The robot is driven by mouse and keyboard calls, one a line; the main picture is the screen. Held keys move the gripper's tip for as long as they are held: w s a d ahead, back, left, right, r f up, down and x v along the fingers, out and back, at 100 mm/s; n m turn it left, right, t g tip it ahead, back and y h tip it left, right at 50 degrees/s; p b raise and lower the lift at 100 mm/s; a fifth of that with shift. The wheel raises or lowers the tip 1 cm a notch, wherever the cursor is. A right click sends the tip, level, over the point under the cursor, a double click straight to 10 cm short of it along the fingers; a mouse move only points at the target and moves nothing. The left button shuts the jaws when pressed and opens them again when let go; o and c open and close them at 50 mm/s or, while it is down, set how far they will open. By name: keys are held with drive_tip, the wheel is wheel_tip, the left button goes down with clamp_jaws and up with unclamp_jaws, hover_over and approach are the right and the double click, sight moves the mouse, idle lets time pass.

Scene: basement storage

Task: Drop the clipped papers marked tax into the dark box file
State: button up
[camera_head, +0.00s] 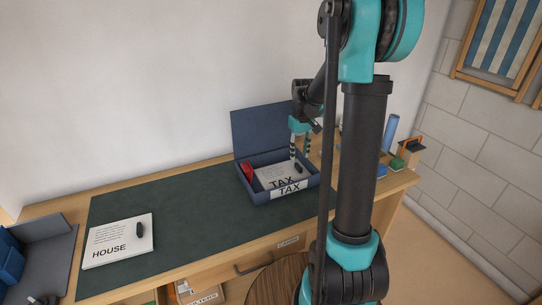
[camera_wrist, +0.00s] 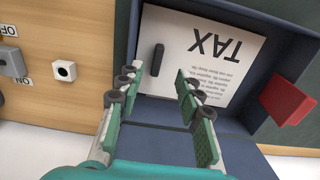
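The white clipped papers marked TAX (camera_head: 272,172) lie flat inside the dark blue box file (camera_head: 262,197), whose lid stands open at the back. The box front also carries a TAX label. In the wrist view the papers (camera_wrist: 212,25) show a black clip near one edge and rest within the box walls (camera_wrist: 258,138). My gripper (camera_head: 300,154) is over the right part of the box, pointing down. In the wrist view my gripper (camera_wrist: 165,82) has its green-padded fingers apart with nothing between them, apart from the papers or nearly so; the exact height is unclear.
A red object (camera_head: 247,172) is at the box's left inner side. White clipped papers marked HOUSE (camera_head: 118,240) lie on the left of the dark green mat (camera_head: 185,205). A blue-grey open box (camera_head: 45,255) is at far left. Small items and a blue cylinder (camera_head: 390,132) stand at right.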

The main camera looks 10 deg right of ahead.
drive_tip(key=shift+r, duration=0.1)
wheel_tip(320, 180, up, 12)
idle(0.6)
drive_tip(key=s+f+m+t, duration=0.1)
drive_tip(key=s+f, duration=0.4)
drive_tip(key=s, duration=0.3)
drive_tip(key=s+a+f+m+t, duration=0.1)
drive_tip(key=s+f, duration=0.5)
drive_tip(key=s, duration=0.2)
drive_tip(key=s+a+f+m+t, duration=0.1)
drive_tip(key=s+f+t, duration=0.1)
drive_tip(key=s+f, duration=0.3)
drive_tip(key=shift+s+f, duration=0.15)
drive_tip(key=shift+s, duration=0.55)
drive_tip(key=shift+s+f, duration=0.1)
drive_tip(key=shift+s, duration=0.6)
